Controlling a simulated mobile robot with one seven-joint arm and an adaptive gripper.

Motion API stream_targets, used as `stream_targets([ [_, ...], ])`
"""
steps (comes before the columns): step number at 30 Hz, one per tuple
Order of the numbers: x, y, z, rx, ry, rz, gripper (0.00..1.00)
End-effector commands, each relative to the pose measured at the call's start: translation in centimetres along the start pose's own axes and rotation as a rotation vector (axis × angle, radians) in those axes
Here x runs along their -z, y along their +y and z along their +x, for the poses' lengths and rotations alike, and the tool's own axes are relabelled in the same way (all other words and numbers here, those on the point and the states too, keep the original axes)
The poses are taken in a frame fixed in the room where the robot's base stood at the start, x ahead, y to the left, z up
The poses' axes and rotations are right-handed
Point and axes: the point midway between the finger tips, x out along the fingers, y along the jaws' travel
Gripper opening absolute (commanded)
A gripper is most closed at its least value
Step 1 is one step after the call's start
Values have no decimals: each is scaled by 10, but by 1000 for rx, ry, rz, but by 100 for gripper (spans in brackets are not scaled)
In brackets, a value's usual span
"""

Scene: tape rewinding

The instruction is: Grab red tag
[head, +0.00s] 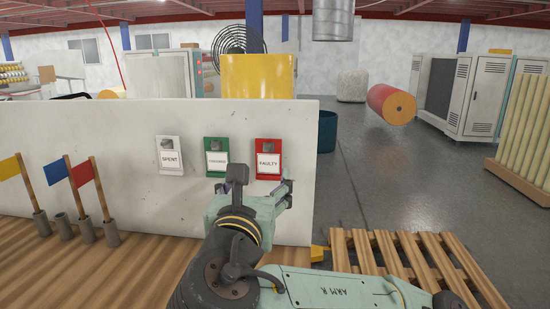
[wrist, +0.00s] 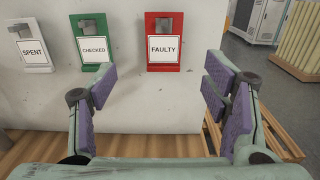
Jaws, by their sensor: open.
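The red tag (head: 268,158) marked FAULTY hangs by a clip on the white panel, rightmost in a row of tags. In the wrist view the red tag (wrist: 165,44) is upright, ahead of and above the space between my fingers. My gripper (head: 266,192) is just below the red tag in the head view. In the wrist view my gripper (wrist: 160,92) has its purple-padded fingers spread wide with nothing between them. The fingers appear apart from the tag. The tag's lower edge is close to the gripper in the head view.
A green CHECKED tag (head: 216,157) and a white SPENT tag (head: 169,156) hang to the left on the white panel (head: 80,135). Yellow, blue and red flags stand in holders at the left on the wooden table (head: 130,265). A wooden pallet (head: 400,262) lies at the right.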

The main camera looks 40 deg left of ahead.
Motion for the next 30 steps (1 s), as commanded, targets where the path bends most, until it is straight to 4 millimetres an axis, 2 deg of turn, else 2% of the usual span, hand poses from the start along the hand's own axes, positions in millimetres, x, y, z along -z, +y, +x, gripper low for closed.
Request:
stream_targets([
  [9, 0, -2, 45, 7, 5, -4, 69],
  [16, -2, -4, 64, 7, 4, -2, 69],
  [24, -2, -6, 102, 5, 4, -2, 69],
  [30, 0, -6, 107, 3, 1, -3, 69],
])
